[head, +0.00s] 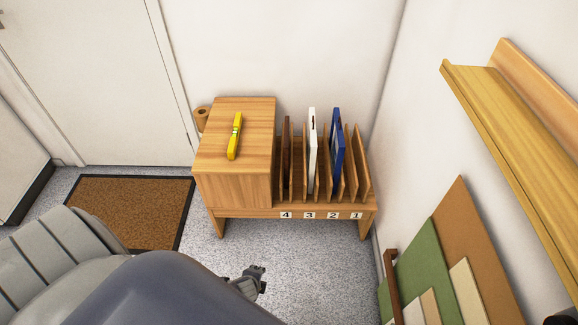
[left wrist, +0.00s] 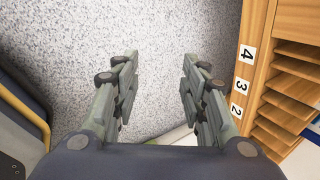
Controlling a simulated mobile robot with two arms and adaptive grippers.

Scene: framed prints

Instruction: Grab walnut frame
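A dark brown frame (head: 287,150), seen edge-on and looking like walnut, stands upright in the slotted rack (head: 325,208), above label 4. A white frame (head: 311,150) stands above label 3 and a blue frame (head: 336,150) above label 2. My left gripper (head: 258,276) is low over the floor in front of the rack, apart from it. In the left wrist view its fingers (left wrist: 157,85) are spread with nothing between them. The rack's labelled edge (left wrist: 243,75) shows to their right there.
A wooden cabinet (head: 232,185) with a yellow level (head: 236,135) on top adjoins the rack's left side. A wall shelf (head: 500,95) and leaning boards (head: 445,250) are at right. A brown doormat (head: 125,205) lies at left. Floor before the rack is clear.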

